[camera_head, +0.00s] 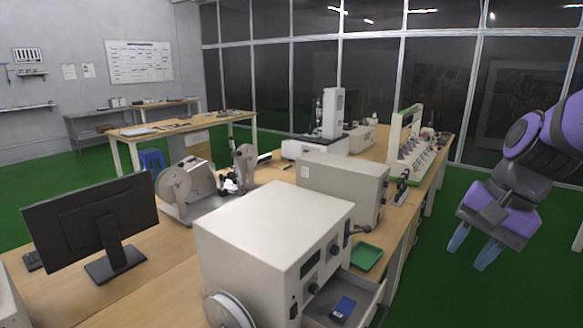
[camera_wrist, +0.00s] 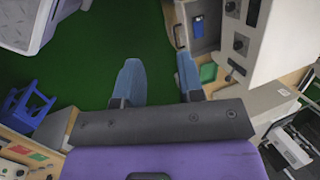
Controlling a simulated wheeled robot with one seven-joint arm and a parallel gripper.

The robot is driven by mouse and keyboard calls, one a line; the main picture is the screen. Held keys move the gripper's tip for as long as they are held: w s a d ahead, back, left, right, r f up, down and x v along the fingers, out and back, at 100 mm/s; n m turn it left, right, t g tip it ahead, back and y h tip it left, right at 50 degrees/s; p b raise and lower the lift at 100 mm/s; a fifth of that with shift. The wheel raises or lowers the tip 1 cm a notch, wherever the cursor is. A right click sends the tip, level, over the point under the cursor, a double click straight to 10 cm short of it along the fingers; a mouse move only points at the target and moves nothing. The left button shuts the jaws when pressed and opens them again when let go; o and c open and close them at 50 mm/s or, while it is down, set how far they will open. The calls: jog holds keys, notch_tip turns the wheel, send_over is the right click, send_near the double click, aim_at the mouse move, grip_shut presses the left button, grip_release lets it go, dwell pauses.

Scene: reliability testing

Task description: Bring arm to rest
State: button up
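My gripper (camera_head: 473,249) hangs at the right of the head view, with purple and dark arm links above it. Its two blue fingers are spread apart, with nothing between them. It is over the green floor, to the right of the long workbench and clear of it. In the wrist view my gripper (camera_wrist: 160,80) also shows its fingers open, with green floor behind the gap.
A wooden workbench (camera_head: 170,244) bears a monitor (camera_head: 92,222), a white box machine (camera_head: 268,237) and several instruments. An open drawer (camera_head: 368,299) holding a blue item (camera_head: 343,308) juts toward my side. A green tray (camera_head: 366,257) lies behind it. A blue stool (camera_wrist: 28,105) stands on the floor.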

jog(key=s+d+r+n+t+h, duration=0.2)
jog(key=s+r+n+t+h, duration=0.1)
jog(key=s+r+n, duration=0.4)
jog(key=shift+s+d+r+n+t+h, duration=0.25)
jog(key=shift+s+r+n+t+h, duration=0.2)
jog(key=shift+s+t, duration=0.35)
